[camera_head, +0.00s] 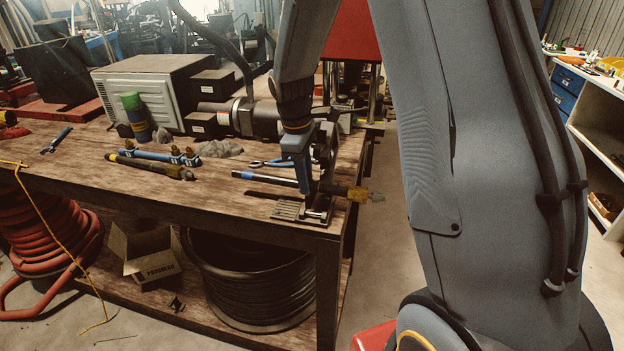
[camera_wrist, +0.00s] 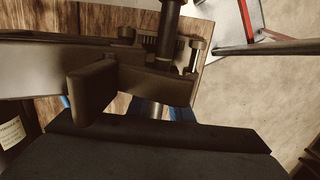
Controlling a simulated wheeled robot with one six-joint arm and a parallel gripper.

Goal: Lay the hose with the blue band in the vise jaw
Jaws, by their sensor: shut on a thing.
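The hose with the blue band (camera_head: 278,181) is dark, with the blue band near its left end and a yellow-brown section and metal fitting at its right end. My gripper (camera_head: 304,184) is shut on its middle from above, and the hose lies almost level across the table's front right corner. The vise (camera_head: 287,210), with a ribbed metal base, is directly below; I cannot tell whether the hose touches its jaw. In the wrist view a dark stretch of hose (camera_wrist: 170,18) runs over the ribbed part, and dark metal parts hide the grasp.
A second hose with a yellow band (camera_head: 150,165) lies to the left on the wooden table (camera_head: 215,200). Blue-handled pliers (camera_head: 270,163) lie behind the held hose. A motor unit (camera_head: 240,117) and white box (camera_head: 150,88) stand farther back. The hose's right end overhangs the table edge.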

